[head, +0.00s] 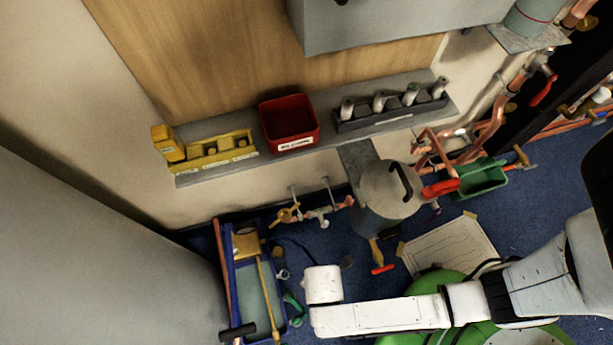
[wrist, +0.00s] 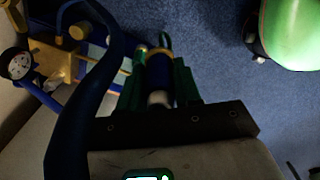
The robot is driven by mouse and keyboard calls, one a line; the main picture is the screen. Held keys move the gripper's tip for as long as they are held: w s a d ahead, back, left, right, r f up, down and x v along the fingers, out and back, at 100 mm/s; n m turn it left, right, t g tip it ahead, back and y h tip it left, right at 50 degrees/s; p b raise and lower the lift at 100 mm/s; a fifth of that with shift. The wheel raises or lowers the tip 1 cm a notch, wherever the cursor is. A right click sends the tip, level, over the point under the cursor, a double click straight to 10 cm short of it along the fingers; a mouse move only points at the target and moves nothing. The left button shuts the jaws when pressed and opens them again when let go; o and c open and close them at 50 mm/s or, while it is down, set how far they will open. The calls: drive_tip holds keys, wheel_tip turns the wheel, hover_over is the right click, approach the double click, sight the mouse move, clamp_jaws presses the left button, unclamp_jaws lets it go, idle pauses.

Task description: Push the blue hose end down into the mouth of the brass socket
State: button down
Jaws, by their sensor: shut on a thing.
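My gripper (wrist: 159,68) has dark green fingers and is shut on the blue hose end (wrist: 159,78), a blue cylinder with a pale lower part lying between the fingers. A thick dark blue hose (wrist: 88,100) loops along the left of the wrist view. A brass-coloured ring shows at the tip of the held piece; I cannot tell whether it belongs to the hose end or to the socket. I cannot make out the brass socket's mouth for sure. In the head view my white arm end hides most of the gripper, and the held hose end is not clear.
A blue-framed pump tray (head: 224,262) with a brass block (head: 246,243) stands left of my gripper. Copper pipes with brass valves (head: 287,214) run along the wall. A grey canister (head: 388,192) stands behind my arm. A shelf holds a red bin (head: 290,124). Blue carpet is partly clear.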

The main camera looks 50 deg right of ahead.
drive_tip(key=shift+s+a, duration=0.2)
drive_tip(key=shift+s, duration=0.25)
drive_tip(key=w+d+f+m+b, duration=0.1)
drive_tip(key=w+d+b, duration=0.5)
drive_tip(key=w, duration=0.6)
drive_tip(key=w+d+f+m+b, duration=0.2)
drive_tip(key=w+d+b, duration=0.3)
drive_tip(key=w, duration=0.8)
drive_tip(key=shift+d+f+m+b, duration=0.35)
drive_tip(key=shift+d+f, duration=0.15)
drive_tip(key=shift+d, duration=1)
drive_tip(key=shift+w+f, duration=0.1)
drive_tip(key=shift+f, duration=0.05)
drive_tip(key=shift+f+b, duration=0.85)
drive_tip(key=shift+f, duration=0.4)
drive_tip(key=shift+f, duration=0.7)
idle(0.9)
